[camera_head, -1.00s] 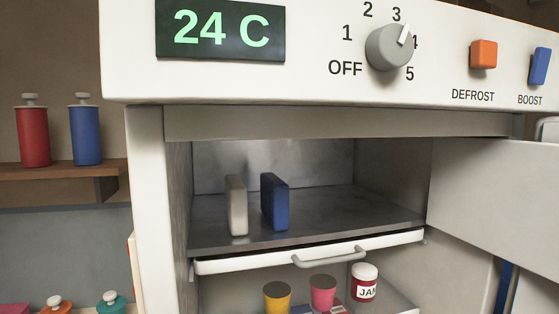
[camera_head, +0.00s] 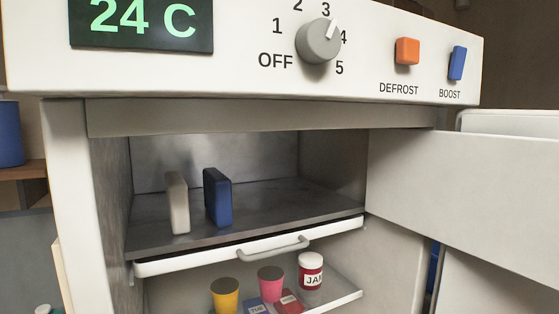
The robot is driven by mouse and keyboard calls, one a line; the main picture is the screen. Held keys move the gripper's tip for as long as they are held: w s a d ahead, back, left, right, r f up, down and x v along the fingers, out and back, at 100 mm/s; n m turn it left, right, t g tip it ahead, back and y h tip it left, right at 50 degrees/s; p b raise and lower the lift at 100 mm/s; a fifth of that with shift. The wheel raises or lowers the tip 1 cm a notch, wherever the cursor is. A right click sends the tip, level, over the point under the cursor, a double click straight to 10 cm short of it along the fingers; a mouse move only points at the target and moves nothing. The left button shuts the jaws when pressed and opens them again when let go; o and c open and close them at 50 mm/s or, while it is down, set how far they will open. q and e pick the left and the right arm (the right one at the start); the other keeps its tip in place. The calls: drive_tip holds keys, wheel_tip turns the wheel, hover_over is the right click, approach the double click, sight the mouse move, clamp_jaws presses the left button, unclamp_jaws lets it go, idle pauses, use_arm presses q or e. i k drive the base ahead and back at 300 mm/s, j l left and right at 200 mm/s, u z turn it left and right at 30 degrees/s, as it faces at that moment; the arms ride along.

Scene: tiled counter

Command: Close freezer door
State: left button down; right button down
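The freezer door (camera_head: 465,200) is a white panel standing open to the right of the freezer compartment (camera_head: 215,160), its hinge side at the right edge of the opening. Its right end runs out of the picture. Inside the compartment stand a pale grey slab (camera_head: 178,203) and a blue slab (camera_head: 217,198), both upright on the dark shelf. Neither of my grippers shows in the view.
A white flap with a grey handle (camera_head: 270,247) lies below the compartment. Under it are a yellow pot (camera_head: 225,295), a pink pot (camera_head: 270,284) and a jam jar (camera_head: 311,271). Above are a dial (camera_head: 318,42), an orange button (camera_head: 407,51) and a blue button (camera_head: 457,63).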

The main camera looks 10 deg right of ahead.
sight(494, 200)
drive_tip(key=k+l+u, duration=0.1)
drive_tip(key=l, duration=0.3)
drive_tip(key=k+l+u, duration=0.1)
drive_tip(key=l, duration=0.3)
drive_tip(key=k+l+u, duration=0.15)
drive_tip(key=k+l, duration=0.1)
drive_tip(key=l, duration=0.15)
